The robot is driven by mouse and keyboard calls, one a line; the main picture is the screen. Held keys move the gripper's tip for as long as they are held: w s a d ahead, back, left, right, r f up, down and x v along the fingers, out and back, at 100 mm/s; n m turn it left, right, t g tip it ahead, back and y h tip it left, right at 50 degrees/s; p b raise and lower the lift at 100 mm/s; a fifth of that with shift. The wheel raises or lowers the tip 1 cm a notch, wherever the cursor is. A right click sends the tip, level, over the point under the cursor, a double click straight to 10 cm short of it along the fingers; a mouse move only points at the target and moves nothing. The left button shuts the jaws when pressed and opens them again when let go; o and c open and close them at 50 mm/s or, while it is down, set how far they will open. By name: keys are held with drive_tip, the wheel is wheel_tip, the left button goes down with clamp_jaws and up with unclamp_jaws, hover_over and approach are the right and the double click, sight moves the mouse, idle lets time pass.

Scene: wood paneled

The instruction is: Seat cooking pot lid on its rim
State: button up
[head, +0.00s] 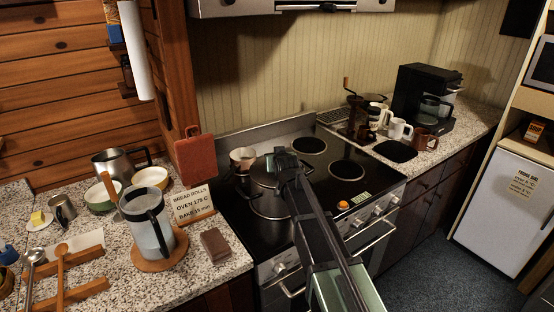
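The cooking pot (264,202) stands on the left part of the black stovetop, partly behind my arm. A round lid (262,172) shows at the top of the pot, just left of my gripper. My gripper (281,156) is over the lid's far right part, and its fingers hide whatever is between them. I cannot tell whether it touches or holds the lid's knob. I also cannot tell whether the lid rests level on the rim, because it is small and dark here.
An orange timer (343,206) sits near the front edge. The right burners are clear. A glass pitcher (148,232) and recipe card (193,204) crowd the left counter. Mugs (398,129) stand at right.

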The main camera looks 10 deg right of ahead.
drive_tip(key=shift+f, duration=0.35)
idle(0.3)
drive_tip(key=o, duration=1.1)
drive_tip(key=shift+o, duration=0.2)
drive_tip(key=p+v, duration=0.4)
drive_tip(key=v, duration=0.7)
drive_tip(key=s+f+g, duration=0.3)
drive_tip(key=s+g, duration=0.1)
drive_tip(key=s, duration=0.4)
drive_tip(key=s+f+g, duration=0.4)
drive_tip(key=s+g, duration=0.1)
drive_tip(key=s, duration=0.4)
drive_tip(key=s+f+g, duration=0.3)
drive_tip(key=s+g, duration=0.1)
drive_tip(key=s, duration=0.5)
drive_tip(key=shift+f, duration=0.35)
